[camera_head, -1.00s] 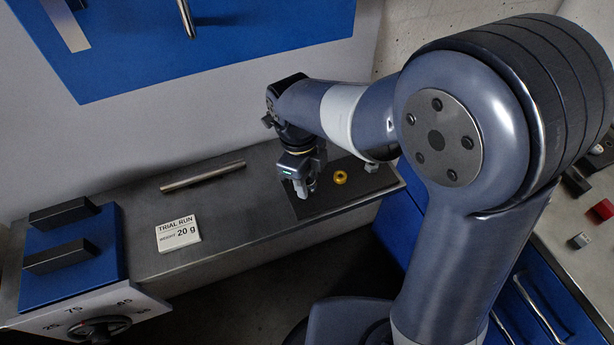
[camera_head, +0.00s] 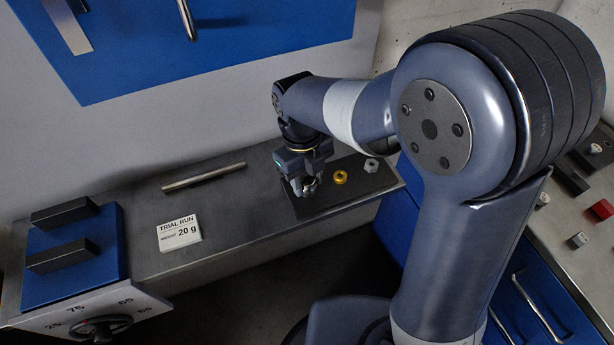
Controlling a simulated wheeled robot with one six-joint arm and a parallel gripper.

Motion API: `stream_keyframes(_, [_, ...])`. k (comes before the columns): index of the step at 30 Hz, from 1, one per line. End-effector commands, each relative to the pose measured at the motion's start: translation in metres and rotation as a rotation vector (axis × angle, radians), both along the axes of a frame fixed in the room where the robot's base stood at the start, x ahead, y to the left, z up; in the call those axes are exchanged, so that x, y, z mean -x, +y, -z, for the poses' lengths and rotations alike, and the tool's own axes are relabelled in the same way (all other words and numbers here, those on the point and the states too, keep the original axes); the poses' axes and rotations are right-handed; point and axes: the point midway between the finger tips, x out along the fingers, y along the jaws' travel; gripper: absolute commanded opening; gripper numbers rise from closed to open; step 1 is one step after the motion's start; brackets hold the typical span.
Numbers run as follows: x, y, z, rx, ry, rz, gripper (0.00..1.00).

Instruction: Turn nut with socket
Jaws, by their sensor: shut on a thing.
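My gripper (camera_head: 305,190) points down over the left end of a dark mat (camera_head: 345,196) on the grey bench. It is shut on a small grey metal piece (camera_head: 311,184), which looks like the socket. The fingers hide most of it, and any nut beneath it is hidden. A gold ring-shaped piece (camera_head: 340,177) lies on the mat just right of my gripper. A grey hex piece, like a nut (camera_head: 371,165), stands farther right on the mat.
A metal rod (camera_head: 203,176) lies on the bench at the left. A blue block with black bars (camera_head: 70,255) is far left. Small parts lie on the right bench, including a red one (camera_head: 602,209).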

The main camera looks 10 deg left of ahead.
Motion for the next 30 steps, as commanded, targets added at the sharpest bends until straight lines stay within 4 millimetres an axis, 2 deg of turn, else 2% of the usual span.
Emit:
stream_keyframes(2, [-0.0003, 0.0002, -0.0003, -0.001, -0.001, -0.001, 0.09])
stream_keyframes(3, [-0.0003, 0.0002, -0.0003, -0.001, -0.001, -0.001, 0.39])
stream_keyframes(12, [-0.0001, 0.0001, -0.0001, 0.000, -0.001, -0.003, 0.62])
stream_keyframes(16, [0.0000, 0.0000, 0.0000, 0.000, 0.000, -0.004, 0.62])
stream_keyframes(19, [0.0001, -0.0001, 0.0003, 0.000, 0.000, -0.004, 0.56])
stream_keyframes(30, [0.0001, -0.0001, -0.0001, 0.000, 0.000, -0.004, 0.56])
